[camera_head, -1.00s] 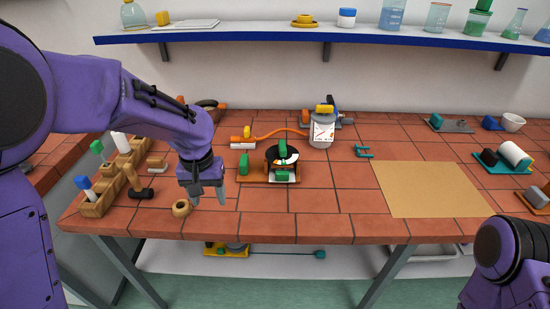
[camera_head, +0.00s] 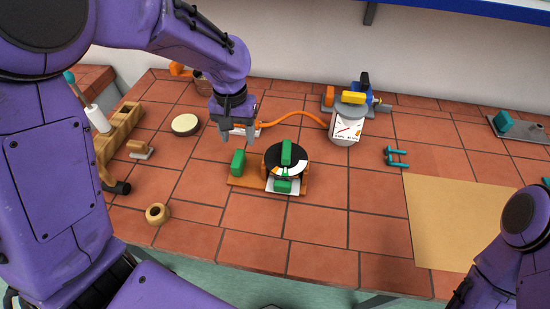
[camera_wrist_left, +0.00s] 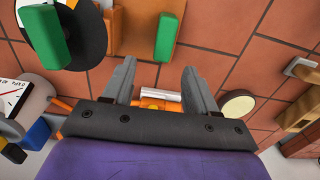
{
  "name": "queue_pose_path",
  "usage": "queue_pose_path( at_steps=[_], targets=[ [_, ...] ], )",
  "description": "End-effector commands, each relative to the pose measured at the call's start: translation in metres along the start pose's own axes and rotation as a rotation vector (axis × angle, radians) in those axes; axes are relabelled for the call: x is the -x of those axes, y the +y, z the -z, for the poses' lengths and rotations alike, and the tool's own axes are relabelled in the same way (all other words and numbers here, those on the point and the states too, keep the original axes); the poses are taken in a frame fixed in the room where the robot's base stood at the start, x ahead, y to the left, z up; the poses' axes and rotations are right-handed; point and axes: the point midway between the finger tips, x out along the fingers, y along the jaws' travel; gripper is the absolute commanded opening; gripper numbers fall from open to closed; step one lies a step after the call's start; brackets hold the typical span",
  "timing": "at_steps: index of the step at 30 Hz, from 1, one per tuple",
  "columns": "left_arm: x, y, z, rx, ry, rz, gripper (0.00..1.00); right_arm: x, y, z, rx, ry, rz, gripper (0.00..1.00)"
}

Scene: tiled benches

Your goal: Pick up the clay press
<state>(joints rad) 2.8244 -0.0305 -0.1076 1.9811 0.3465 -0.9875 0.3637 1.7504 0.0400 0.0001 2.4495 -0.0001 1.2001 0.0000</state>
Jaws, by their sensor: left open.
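My left gripper (camera_head: 237,138) is open and empty, pointing down over the back left of the tiled bench. In the left wrist view its two fingers (camera_wrist_left: 157,72) are spread apart. A small white and orange tool (camera_wrist_left: 158,96), seemingly the clay press, lies between and beyond them, partly hidden by the gripper body. In the head view this tool (camera_head: 258,128) shows just behind the fingers. I cannot tell the height between fingers and tool. Part of my right arm shows at the lower right; its gripper is out of view.
A black disc device (camera_head: 297,157) with green handles stands in front of the gripper. A grey gauge canister (camera_head: 346,125) with an orange hose stands to the right. A round pale-topped dish (camera_head: 185,124) and wooden rack (camera_head: 120,133) are left. A tan sheet (camera_head: 455,220) lies right.

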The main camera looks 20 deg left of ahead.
Motion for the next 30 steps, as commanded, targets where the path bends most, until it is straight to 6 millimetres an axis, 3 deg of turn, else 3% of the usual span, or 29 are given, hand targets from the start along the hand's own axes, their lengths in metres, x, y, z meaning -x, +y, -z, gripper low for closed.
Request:
queue_pose_path(
  at_steps=[13,22,23,27,28,30],
  targets=[
    [-0.073,-0.003,0.002,0.003,-0.009,0.002,0.57,0.009,0.001,0.004,0.0,-0.001,0.0,0.58],
    [-0.084,-0.003,0.003,0.004,-0.003,0.001,0.57,0.009,0.001,0.003,0.0,-0.001,-0.001,0.58],
    [-0.084,-0.003,0.003,0.004,-0.003,0.001,0.51,0.009,0.001,0.003,0.0,-0.001,-0.001,0.58],
    [-0.084,-0.003,0.003,0.005,-0.003,0.001,0.05,0.009,0.001,0.003,0.0,-0.001,-0.001,0.58],
    [-0.084,-0.003,0.003,0.005,-0.003,0.001,0.0,0.009,0.001,0.003,0.0,-0.001,-0.001,0.58],
    [-0.083,-0.003,0.003,0.005,-0.002,0.0,0.0,0.009,0.001,0.003,0.0,-0.001,-0.001,0.58]
  ],
)
